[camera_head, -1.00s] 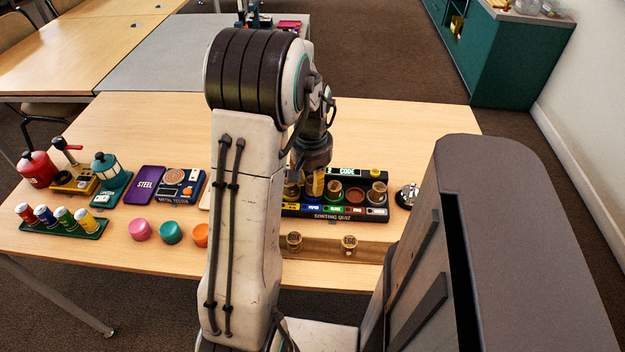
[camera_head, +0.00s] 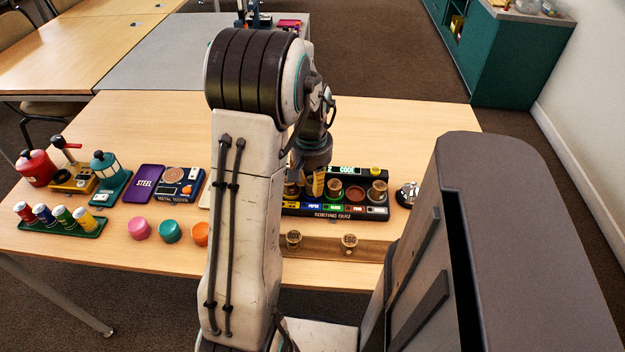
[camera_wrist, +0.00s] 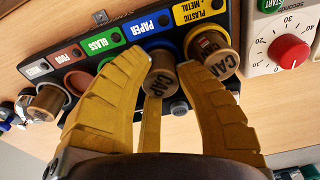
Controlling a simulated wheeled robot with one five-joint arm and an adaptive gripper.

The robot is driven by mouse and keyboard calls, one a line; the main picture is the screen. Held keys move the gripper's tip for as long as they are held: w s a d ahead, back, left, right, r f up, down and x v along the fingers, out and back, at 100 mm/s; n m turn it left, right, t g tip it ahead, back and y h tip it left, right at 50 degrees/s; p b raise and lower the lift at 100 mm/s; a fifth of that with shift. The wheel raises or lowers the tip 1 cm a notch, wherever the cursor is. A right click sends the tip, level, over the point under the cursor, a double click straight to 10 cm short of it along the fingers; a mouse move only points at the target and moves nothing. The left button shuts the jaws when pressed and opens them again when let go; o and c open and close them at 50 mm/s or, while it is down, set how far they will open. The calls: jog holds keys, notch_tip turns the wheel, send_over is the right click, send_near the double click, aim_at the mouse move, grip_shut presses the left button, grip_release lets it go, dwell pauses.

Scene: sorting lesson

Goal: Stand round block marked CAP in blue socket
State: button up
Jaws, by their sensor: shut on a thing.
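The round block marked CAP (camera_wrist: 160,82) is brown and stands between the yellow fingers of my gripper (camera_wrist: 165,95), which is shut on it. Its marked end faces the wrist camera. It is at the blue socket (camera_wrist: 157,44) by the PAPER label; its lower end is hidden, so I cannot tell if it is fully seated. In the head view my gripper (camera_head: 315,184) is over the black quiz board (camera_head: 335,215), partly hidden by my arm.
A block (camera_wrist: 208,50) stands in the neighbouring yellow socket, another (camera_wrist: 46,101) in the grey one. The brown socket (camera_head: 356,194) is empty. Two blocks (camera_head: 294,239) (camera_head: 349,243) stand in front. A red-knobbed timer (camera_wrist: 288,50) is close right.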

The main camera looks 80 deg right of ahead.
aim_at(311, 182)
jog(key=shift+r+p, duration=0.7)
jog(key=shift+r, duration=0.15)
jog(key=shift+f+b, duration=0.7)
jog(key=shift+f, duration=0.2)
dwell(1.0)
jog(key=shift+r+p, duration=0.7)
jog(key=shift+r, duration=0.2)
jog(key=shift+f+b, duration=0.65)
jog(key=shift+f, duration=0.15)
dwell(1.0)
jog(key=o, duration=0.5)
jog(key=shift+o, duration=0.2)
jog(key=shift+r, duration=0.1)
notch_tip(311, 182, up, 11)
jog(key=p, duration=0.8)
jog(key=shift+a, duration=0.4)
